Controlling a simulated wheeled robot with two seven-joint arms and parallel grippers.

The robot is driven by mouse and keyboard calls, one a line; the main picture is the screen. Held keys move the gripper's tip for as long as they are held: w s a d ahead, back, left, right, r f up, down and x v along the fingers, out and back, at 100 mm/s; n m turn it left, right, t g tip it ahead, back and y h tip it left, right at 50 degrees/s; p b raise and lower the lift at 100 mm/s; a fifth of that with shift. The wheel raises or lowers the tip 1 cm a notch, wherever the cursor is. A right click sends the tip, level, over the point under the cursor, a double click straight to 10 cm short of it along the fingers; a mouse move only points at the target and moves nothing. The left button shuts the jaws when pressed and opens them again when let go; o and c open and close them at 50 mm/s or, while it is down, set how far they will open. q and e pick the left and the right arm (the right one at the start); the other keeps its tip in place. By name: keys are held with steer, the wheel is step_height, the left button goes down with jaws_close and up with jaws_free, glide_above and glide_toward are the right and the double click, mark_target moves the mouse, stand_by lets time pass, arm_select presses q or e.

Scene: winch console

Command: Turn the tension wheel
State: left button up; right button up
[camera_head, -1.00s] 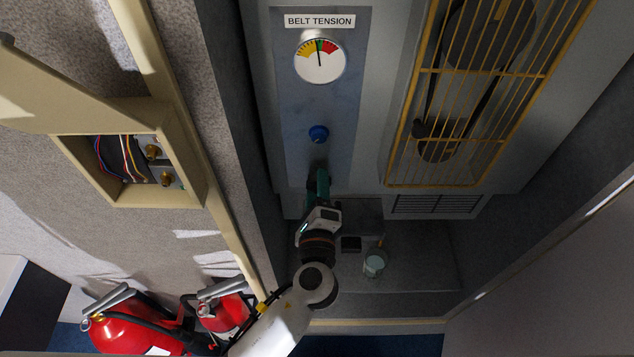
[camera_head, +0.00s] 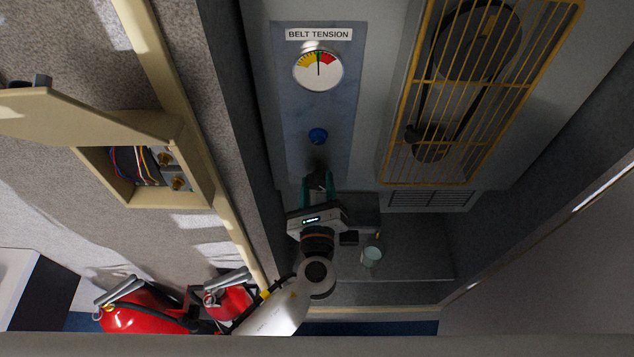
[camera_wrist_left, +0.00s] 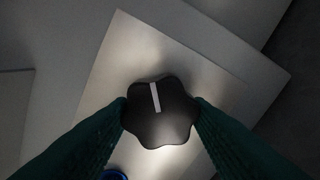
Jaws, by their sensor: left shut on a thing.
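The tension wheel (camera_wrist_left: 160,113) is a black lobed knob with a white index line, seen in the left wrist view. My left gripper (camera_wrist_left: 161,112) is shut on it, with one green finger against each side. In the head view my left gripper (camera_head: 318,180) is at the lower end of the blue-grey panel (camera_head: 290,110) and mostly hides the wheel. The belt tension gauge (camera_head: 318,70) is above, its needle pointing almost straight up at the green band. My right gripper is not in view.
A blue knob (camera_head: 318,136) sits between gauge and gripper. A yellow belt guard (camera_head: 408,130) stands to the right. An open wiring box (camera_head: 195,185) and red extinguishers (camera_head: 145,312) are at the left.

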arm_select(q)
steer(key=shift+f, duration=0.1)
stand_by(0.4)
steer(key=o, duration=1)
steer(key=shift+s+b, duration=2.6)
steer(key=shift+s, duration=3.45)
